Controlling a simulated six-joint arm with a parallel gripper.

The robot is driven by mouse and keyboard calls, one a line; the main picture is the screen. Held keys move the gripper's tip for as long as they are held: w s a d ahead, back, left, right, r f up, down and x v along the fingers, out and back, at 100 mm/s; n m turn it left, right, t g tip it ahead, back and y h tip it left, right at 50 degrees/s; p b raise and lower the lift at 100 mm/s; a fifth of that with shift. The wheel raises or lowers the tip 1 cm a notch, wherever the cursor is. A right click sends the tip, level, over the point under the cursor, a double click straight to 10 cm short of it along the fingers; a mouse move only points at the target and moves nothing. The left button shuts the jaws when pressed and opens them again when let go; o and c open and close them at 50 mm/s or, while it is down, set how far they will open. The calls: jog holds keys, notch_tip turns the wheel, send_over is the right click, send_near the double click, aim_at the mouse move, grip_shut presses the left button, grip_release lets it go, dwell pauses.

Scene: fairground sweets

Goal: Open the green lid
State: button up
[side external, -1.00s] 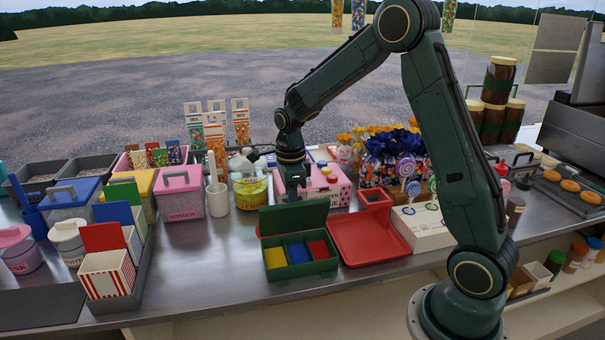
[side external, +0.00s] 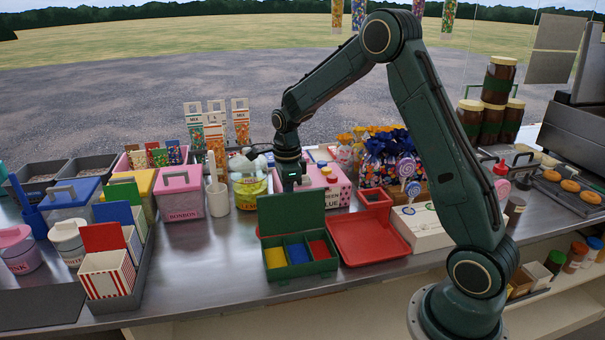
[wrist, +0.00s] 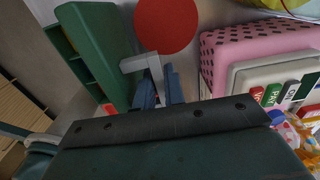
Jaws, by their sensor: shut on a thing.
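The green lid (side external: 291,212) stands raised, about upright, at the back of a green box (side external: 300,272) in the side view. The box's yellow, blue and red compartments show open in front of it. In the wrist view the lid (wrist: 97,45) is a green panel at the upper left, with a pale grey handle (wrist: 140,64) on its outer face. My gripper (wrist: 162,86) is shut on that handle. In the side view my gripper (side external: 289,186) is behind the lid, its fingertips mostly hidden.
A red tray (side external: 368,238) sits right of the box. A pink dotted box (side external: 325,185) stands close behind my gripper, and a lidded yellow-green jar (side external: 250,185) to its left. A red disc (wrist: 167,22) lies near the lid in the wrist view.

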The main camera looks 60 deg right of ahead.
jog(key=o, duration=0.7)
jog(key=shift+o, duration=0.2)
notch_tip(320, 180, up, 13)
dwell(0.6)
